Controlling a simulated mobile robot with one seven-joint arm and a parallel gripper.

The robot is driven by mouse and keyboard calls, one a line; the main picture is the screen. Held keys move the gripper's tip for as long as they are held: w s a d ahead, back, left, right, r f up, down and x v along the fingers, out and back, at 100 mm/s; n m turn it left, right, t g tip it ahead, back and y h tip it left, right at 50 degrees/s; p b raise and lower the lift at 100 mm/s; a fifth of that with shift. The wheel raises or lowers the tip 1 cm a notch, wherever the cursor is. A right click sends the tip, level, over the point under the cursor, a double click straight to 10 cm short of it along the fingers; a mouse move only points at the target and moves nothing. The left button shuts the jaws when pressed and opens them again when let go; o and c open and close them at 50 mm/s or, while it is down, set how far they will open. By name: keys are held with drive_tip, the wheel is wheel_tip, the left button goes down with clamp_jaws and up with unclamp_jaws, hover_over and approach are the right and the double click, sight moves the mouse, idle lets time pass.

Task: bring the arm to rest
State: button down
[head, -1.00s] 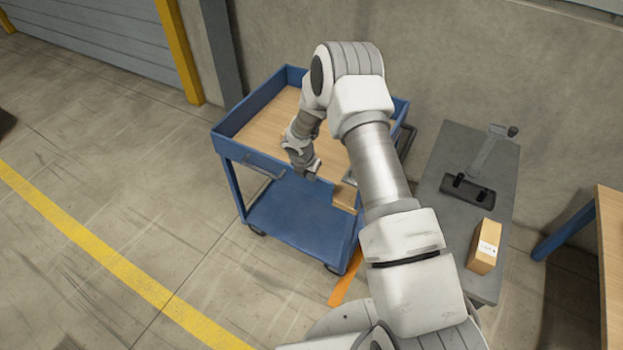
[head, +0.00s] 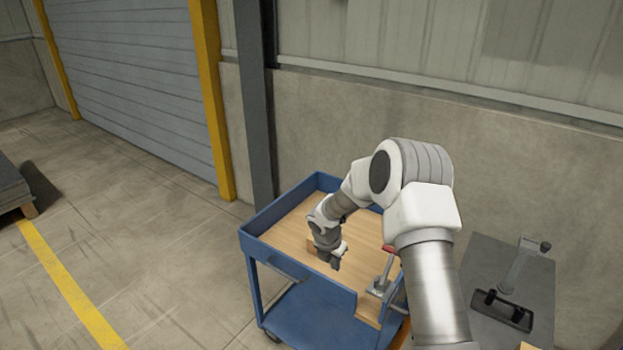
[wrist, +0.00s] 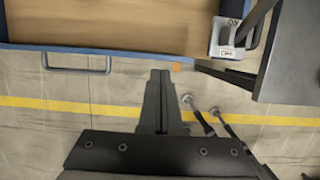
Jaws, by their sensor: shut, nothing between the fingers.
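My gripper (head: 335,264) hangs at the end of my bent arm, in front of the blue cart's wooden top in the head view. In the wrist view its fingers (wrist: 160,76) are together with nothing between them. Their tips appear just outside the cart's blue edge (wrist: 130,50), with floor behind the fingers. I see no contact with the cart, but the height above it is hard to tell.
The blue cart (head: 262,250) has raised walls and a handle (wrist: 78,68). A grey ON/OFF switch box (wrist: 226,38) sits at its right end. A grey side table (head: 545,285) with a black-based device (head: 502,310) stands right.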

drive_tip(key=s+d+r+m, duration=0.2)
drive_tip(key=s+r+m, duration=0.2)
drive_tip(key=r, duration=0.5)
drive_tip(key=s+d+r+m+t+h, duration=0.1)
drive_tip(key=s+r+m, duration=0.35)
drive_tip(key=r, duration=0.35)
drive_tip(key=s+d+r+m, duration=0.2)
drive_tip(key=s+r+m, duration=0.2)
drive_tip(key=r, duration=0.5)
drive_tip(key=s+r+m+t+y, duration=0.1)
drive_tip(key=s+r+m, duration=0.3)
drive_tip(key=s+m, duration=0.4)
drive_tip(key=s+a+r+m+t+y, duration=0.1)
drive_tip(key=s+r+m, duration=0.3)
drive_tip(key=s+m, duration=0.4)
drive_tip(key=shift+s+a+y, duration=0.2)
drive_tip(key=shift+s+y, duration=0.3)
drive_tip(key=shift+s, duration=3.4)
